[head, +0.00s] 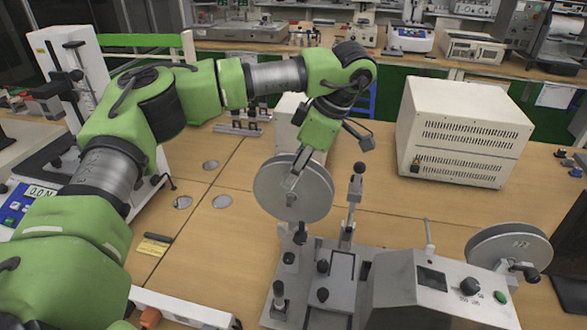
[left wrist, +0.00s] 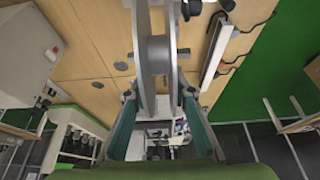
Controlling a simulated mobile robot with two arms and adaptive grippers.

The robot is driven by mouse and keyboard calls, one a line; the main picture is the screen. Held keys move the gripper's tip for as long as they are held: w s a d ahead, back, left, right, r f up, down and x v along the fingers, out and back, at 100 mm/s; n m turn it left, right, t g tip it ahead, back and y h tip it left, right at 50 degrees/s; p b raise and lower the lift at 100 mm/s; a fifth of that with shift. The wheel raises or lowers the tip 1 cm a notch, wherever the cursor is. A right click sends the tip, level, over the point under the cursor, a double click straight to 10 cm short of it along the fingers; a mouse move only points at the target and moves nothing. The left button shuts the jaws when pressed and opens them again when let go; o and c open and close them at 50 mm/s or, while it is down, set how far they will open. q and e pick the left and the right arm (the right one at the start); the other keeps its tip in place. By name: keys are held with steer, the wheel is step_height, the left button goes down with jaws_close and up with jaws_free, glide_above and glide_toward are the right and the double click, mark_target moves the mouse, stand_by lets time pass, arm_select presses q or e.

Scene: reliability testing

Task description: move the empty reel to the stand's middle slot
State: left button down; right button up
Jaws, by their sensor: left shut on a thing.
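A grey, disc-shaped reel (head: 316,196) hangs upright from my left gripper (head: 295,178), over the table behind a metal machine. No bare label or tape shows on the reel. A low rack with several upright hooks (head: 240,128) stands on the table behind; I cannot tell whether this is the stand, or which slot is its middle. My right gripper is not in view.
The metal machine (head: 410,290) with posts and knobs fills the front, close below the reel. A second reel (head: 497,247) is mounted at its right. A beige vented box (head: 462,132) stands at the back right.

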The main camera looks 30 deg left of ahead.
mark_target(294, 190)
arm_select(q)
steer(key=shift+f+b, duration=1.3)
steer(key=shift+f, duration=1.2)
